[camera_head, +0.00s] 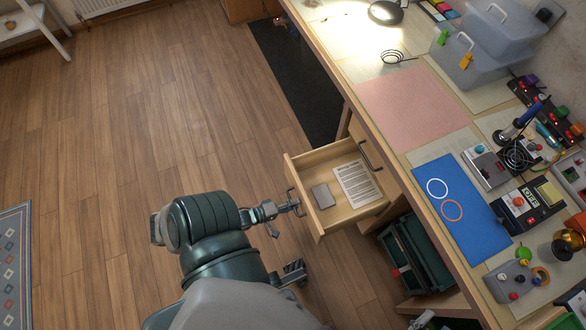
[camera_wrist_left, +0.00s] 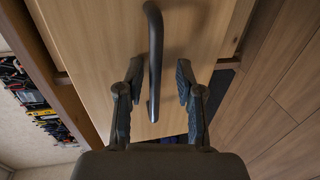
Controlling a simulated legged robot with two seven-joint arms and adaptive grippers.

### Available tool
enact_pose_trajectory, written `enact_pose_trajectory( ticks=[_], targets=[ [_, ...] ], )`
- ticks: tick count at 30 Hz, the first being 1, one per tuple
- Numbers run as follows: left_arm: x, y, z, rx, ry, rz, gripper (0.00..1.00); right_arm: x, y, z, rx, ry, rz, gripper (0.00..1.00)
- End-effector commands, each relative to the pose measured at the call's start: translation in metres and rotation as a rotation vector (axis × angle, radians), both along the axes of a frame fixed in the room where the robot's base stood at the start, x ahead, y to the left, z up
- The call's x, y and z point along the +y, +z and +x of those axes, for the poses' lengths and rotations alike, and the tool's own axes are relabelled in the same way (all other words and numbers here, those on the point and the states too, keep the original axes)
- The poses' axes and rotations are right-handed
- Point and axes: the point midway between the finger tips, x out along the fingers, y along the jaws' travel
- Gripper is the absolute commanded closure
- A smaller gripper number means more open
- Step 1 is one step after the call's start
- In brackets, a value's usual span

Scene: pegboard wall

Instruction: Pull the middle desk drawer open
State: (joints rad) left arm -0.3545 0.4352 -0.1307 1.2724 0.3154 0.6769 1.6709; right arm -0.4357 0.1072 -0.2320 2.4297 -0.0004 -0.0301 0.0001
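A wooden desk drawer (camera_head: 322,222) stands pulled out from the desk in the head view. A paper sheet (camera_head: 358,184) and a small grey item (camera_head: 323,196) lie in it. My left gripper (camera_head: 285,209) is at the drawer's front, by its dark handle (camera_head: 293,202). In the left wrist view, the bar handle (camera_wrist_left: 154,60) runs between the spread fingers of the left gripper (camera_wrist_left: 157,95), with gaps on both sides. A dark ribbed piece (camera_head: 293,272) beside my arm may be my right gripper; its state is unclear.
Another dark handle (camera_head: 370,156) shows on the desk just above the open drawer. A dark green crate (camera_head: 424,254) stands under the desk. The desktop holds a blue mat (camera_head: 462,210), a pink mat (camera_head: 411,107) and tools.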

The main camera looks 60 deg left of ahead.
Motion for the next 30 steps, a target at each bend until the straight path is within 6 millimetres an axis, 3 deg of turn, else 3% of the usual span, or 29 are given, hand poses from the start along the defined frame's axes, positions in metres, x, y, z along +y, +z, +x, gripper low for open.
enact_pose_trajectory(
  ticks=[8,21,30],
  targets=[
    [0.001,0.003,-0.008,-0.003,0.000,0.001,0.64,0.000,0.001,-0.001,-0.002,0.001,0.001,0.60],
    [0.009,0.020,-0.096,0.002,-0.001,0.000,0.64,0.000,0.001,0.000,-0.001,0.001,0.001,0.60],
    [0.010,0.025,-0.116,-0.002,0.000,-0.001,0.64,0.000,0.001,0.000,-0.001,0.000,0.001,0.60]
  ],
)
